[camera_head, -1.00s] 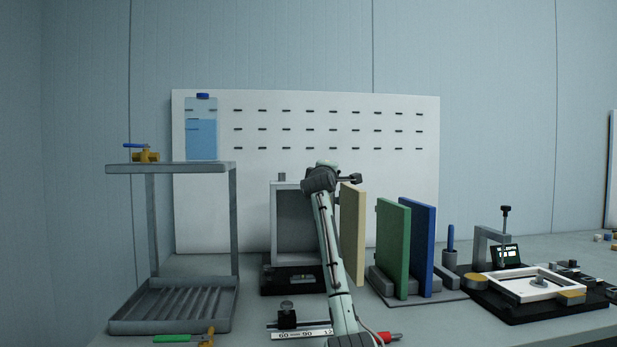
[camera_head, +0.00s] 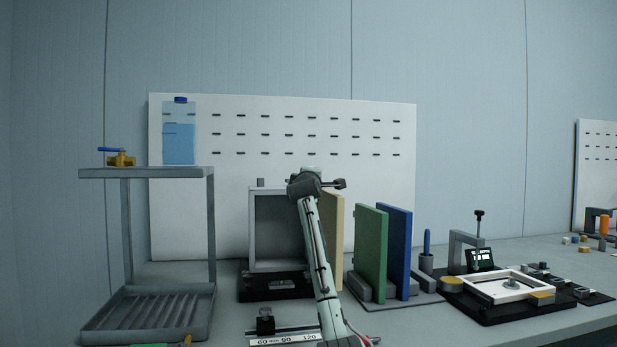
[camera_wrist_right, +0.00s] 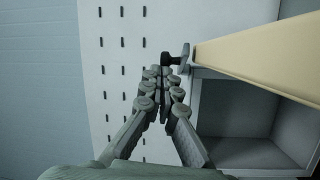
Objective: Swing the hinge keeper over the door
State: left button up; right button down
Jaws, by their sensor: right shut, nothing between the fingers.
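The cream door (camera_head: 332,240) stands open at the right side of the grey box-like frame (camera_head: 253,235). It also crosses the upper right of the right wrist view (camera_wrist_right: 260,55), above the open box (camera_wrist_right: 240,115). A small dark piece with a light bar, seemingly the hinge keeper (camera_wrist_right: 175,57), sits at the door's near end, just beyond my fingertips. My right gripper (camera_wrist_right: 165,75) is shut and empty; contact with the keeper cannot be told. In the head view my right gripper (camera_head: 328,184) is small and dark near the door's top. My left gripper is out of view.
A green panel (camera_head: 371,250) and a blue panel (camera_head: 396,250) stand right of the door. A grey shelf (camera_head: 150,172) with a yellow valve (camera_head: 120,159) is at the left. A white pegboard (camera_head: 230,115) stands behind. A clamp fixture (camera_head: 500,290) is at the right.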

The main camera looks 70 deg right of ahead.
jog(key=shift+s+d+r+g, duration=0.2)
jog(key=shift+s, duration=0.25)
jog(key=shift+s+d+r+g, duration=0.15)
jog(key=shift+s+g, duration=0.05)
jog(key=shift+s, duration=0.2)
jog(key=a+f, duration=0.1)
jog(key=a, duration=1.1)
jog(key=shift+s+a+f+t, duration=0.2)
jog(key=shift+s+f+t, duration=0.1)
jog(key=shift+s+t, duration=0.1)
